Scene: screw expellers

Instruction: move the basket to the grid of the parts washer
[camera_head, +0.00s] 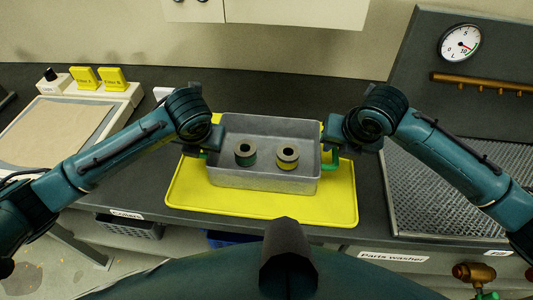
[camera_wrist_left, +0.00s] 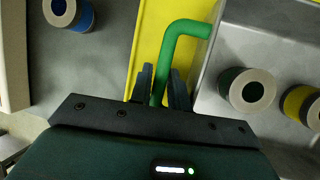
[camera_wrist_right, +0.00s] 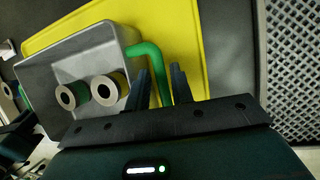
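The basket (camera_head: 262,183) is a grey metal box with a green handle at each end, over the yellow mat (camera_head: 190,200). Inside stand a green ring-shaped part (camera_head: 245,152) and a yellow one (camera_head: 287,155). My left gripper (camera_wrist_left: 160,88) has its fingers closely on both sides of the left green handle (camera_wrist_left: 184,28). My right gripper (camera_wrist_right: 162,88) holds the right green handle (camera_wrist_right: 142,50) the same way. The parts washer's grid (camera_head: 433,190) is a metal mesh right of the mat, partly hidden by my right arm.
A blue ring-shaped part (camera_wrist_left: 68,12) stands left of the mat in the left wrist view. A tray with a tan surface (camera_head: 50,133) and yellow filter labels (camera_head: 112,78) are at the left. A gauge (camera_head: 460,43) and a brown pipe (camera_head: 482,83) are on the washer's back panel.

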